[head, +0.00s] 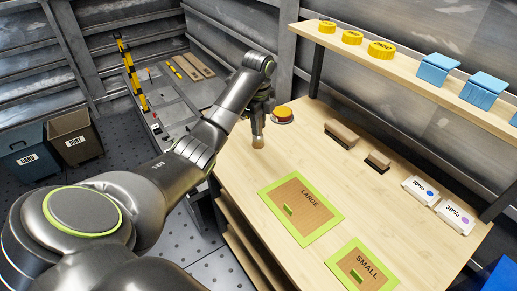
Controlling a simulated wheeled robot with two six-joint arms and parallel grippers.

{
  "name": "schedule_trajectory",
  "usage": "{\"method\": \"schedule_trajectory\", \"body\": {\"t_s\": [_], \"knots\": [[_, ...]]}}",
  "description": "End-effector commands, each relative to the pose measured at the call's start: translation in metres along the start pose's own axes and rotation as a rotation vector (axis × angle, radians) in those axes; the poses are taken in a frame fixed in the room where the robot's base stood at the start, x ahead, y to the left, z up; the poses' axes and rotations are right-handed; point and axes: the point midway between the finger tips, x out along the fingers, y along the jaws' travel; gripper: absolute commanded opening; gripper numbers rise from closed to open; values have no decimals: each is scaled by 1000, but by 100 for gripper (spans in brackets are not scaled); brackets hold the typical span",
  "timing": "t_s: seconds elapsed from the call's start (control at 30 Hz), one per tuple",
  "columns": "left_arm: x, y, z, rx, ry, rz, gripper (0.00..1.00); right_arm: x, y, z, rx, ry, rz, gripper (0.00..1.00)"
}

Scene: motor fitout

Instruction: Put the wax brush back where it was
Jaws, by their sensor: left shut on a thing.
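My left gripper (261,108) is over the far left part of the wooden bench (235,175), pointing down. It is shut on what looks like the wax brush (258,140), whose short tan end shows below the jaws. The rest of the brush is hidden by the gripper. I cannot tell whether its lower end touches the bench top. An orange round item (284,112) on a pale base sits just right of the gripper. My right gripper is not in view.
Two dark and wooden blocks (341,133) (378,160) stand along the bench's back. Green-edged mats marked LARGE (268,195) and SMALL (341,269) lie in front. White labelled boxes (420,190) are at right.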

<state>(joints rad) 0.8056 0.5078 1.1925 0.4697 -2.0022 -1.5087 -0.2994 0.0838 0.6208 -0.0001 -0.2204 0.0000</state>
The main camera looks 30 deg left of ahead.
Motion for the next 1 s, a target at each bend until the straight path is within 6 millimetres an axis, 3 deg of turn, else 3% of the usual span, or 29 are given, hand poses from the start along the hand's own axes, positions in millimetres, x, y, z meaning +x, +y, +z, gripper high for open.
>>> {"method": "schedule_trajectory", "body": {"t_s": [0.03,0.4,0.87,0.9,1.0], "knots": [[12,1,-1,1,2,5,3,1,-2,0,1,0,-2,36],[63,2,-1,2,2,6,3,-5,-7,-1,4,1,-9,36],[73,2,0,2,0,3,3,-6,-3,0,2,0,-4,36],[73,2,0,2,0,3,30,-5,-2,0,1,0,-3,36],[73,2,0,2,0,3,43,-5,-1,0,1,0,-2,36]]}}
